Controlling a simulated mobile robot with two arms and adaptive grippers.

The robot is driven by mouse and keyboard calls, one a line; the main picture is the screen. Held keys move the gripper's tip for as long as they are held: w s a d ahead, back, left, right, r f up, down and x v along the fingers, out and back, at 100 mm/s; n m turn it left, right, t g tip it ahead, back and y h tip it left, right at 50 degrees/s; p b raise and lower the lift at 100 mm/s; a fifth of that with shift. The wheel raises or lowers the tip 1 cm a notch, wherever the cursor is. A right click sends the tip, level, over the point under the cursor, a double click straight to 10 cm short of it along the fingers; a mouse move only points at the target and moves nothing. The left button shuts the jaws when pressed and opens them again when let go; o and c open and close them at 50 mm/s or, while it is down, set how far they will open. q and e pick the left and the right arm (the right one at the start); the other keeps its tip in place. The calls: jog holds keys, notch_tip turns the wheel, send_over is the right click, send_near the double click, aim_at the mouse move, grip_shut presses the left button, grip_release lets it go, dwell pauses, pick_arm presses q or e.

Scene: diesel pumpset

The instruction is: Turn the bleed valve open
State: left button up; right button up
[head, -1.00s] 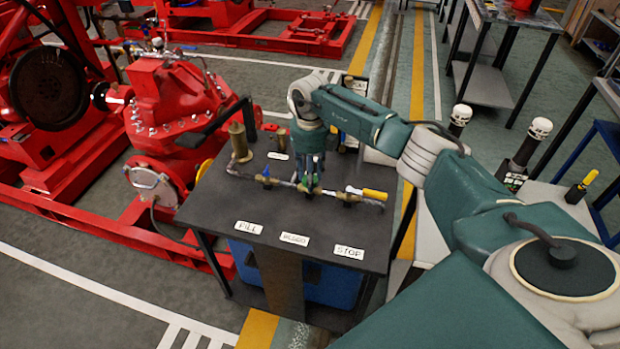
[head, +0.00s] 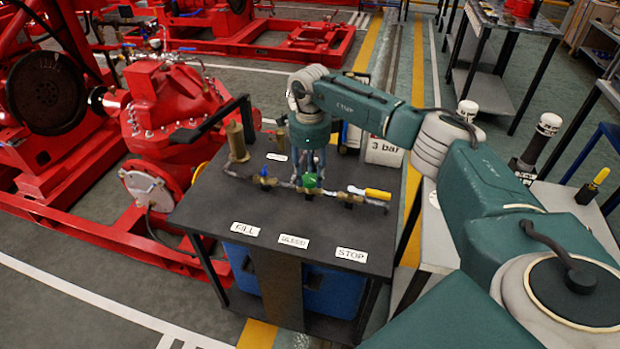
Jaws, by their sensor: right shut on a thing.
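The bleed valve's green handle (head: 310,181) sits in the middle of the pipe line on the dark bench, behind the BLEED label (head: 293,241). My right gripper (head: 312,172) points down from above, its fingers closed at the green handle. The fingertips are small and partly merge with the handle, so the exact grip and the handle's angle are hard to tell. My left gripper is out of view.
The blue-handled valve (head: 266,176) is to the left and the yellow-handled valve (head: 370,192) to the right on the same pipe. A brass cylinder (head: 237,142) stands at the bench's left. A red pump (head: 170,115) is beyond it.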

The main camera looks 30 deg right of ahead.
aim_at(310, 178)
jog(key=n+b, duration=0.1)
jog(key=n, duration=0.3)
jog(key=shift+w+n, duration=0.1)
jog(key=shift+n, duration=0.3)
jog(key=shift+r+n+b, duration=0.1)
jog(key=shift+n+b, duration=0.5)
jog(key=shift+n, duration=1.9)
jog(key=o, duration=1.2)
jog(key=shift+c, duration=0.2)
notch_tip(310, 178, up, 12)
